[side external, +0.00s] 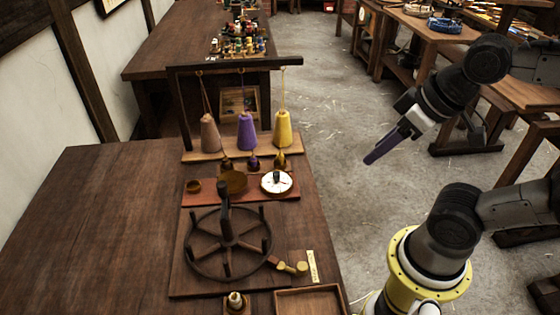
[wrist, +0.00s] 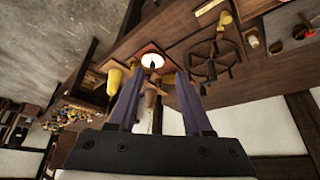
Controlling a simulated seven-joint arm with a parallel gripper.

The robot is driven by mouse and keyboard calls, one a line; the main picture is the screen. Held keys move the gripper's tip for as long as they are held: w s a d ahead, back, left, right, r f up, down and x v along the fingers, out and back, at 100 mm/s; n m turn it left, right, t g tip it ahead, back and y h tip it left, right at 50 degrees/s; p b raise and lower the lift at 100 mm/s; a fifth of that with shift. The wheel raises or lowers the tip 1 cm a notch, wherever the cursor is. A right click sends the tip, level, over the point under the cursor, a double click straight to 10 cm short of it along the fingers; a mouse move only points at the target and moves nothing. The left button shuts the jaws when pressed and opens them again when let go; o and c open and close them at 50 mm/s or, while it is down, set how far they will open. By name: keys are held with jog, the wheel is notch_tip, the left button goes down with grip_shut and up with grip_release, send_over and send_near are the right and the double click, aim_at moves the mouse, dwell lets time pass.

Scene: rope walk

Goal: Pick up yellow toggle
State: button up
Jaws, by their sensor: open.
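My gripper (side external: 369,160) hangs in the air over the floor, right of the table and well apart from the toggle. In the wrist view my gripper (wrist: 160,68) has its two purple fingers spread, with nothing held between them.
A wooden frame (side external: 240,64) holds hanging brown (side external: 210,136), purple (side external: 246,131) and yellow (side external: 283,128) cones. A pale label (side external: 312,266) stands beside the toggle. The table's left side is clear.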

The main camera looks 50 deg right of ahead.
jog(key=shift+o, duration=0.4)
jog(key=w+r+m, duration=0.6)
jog(key=w+m, duration=0.2)
jog(key=m, duration=0.5)
jog(key=m+g, duration=0.6)
jog(key=m, duration=0.8)
send_over(280, 155)
notch_tip(280, 155, down, 19)
jog(key=shift+f, duration=5.15)
